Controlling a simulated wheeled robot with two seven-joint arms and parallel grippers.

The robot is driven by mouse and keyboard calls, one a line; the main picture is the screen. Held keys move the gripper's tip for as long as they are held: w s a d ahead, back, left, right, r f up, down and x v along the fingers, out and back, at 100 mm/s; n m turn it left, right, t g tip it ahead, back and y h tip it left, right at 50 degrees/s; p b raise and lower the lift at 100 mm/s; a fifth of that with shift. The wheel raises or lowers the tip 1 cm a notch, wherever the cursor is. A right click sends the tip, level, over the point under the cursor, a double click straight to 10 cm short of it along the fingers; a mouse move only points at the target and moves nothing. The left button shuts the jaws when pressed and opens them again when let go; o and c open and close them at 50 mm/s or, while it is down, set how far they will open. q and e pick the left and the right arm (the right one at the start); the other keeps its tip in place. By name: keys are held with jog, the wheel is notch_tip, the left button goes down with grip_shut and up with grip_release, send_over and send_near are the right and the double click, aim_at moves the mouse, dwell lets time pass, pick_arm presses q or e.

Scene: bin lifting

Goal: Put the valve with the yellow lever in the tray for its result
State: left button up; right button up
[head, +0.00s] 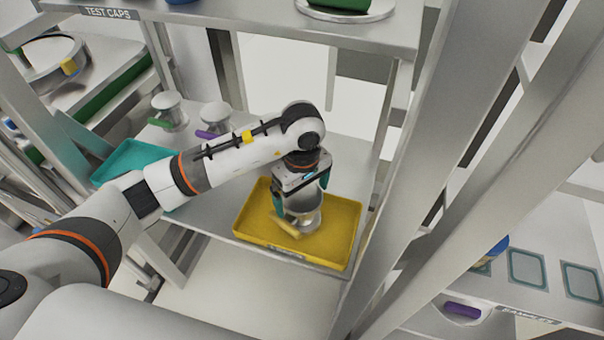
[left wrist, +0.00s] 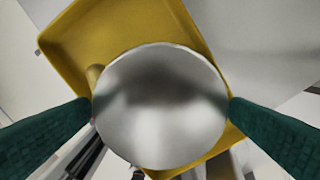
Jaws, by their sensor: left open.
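The valve with the yellow lever (head: 305,218) stands in the yellow tray (head: 343,243), with its lever (head: 286,228) pointing to the lower left in the head view. My left gripper (head: 298,197) is open around the valve from above. In the left wrist view the valve's round metal top (left wrist: 160,105) fills the middle, between the two green fingers (left wrist: 160,108), with the yellow tray (left wrist: 95,35) behind it. I cannot tell whether a finger touches the valve. My right gripper is not in view.
A teal tray (head: 133,156) lies left of the yellow tray on the same shelf. A valve with a green lever (head: 169,108) and one with a purple lever (head: 214,118) stand at the back. Rack posts (head: 382,150) rise on the right, and an upper shelf (head: 270,33) overhangs.

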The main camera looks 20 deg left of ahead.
pick_arm(q)
notch_tip(320, 180, up, 11)
jog(key=b, duration=0.2)
dwell(0.5)
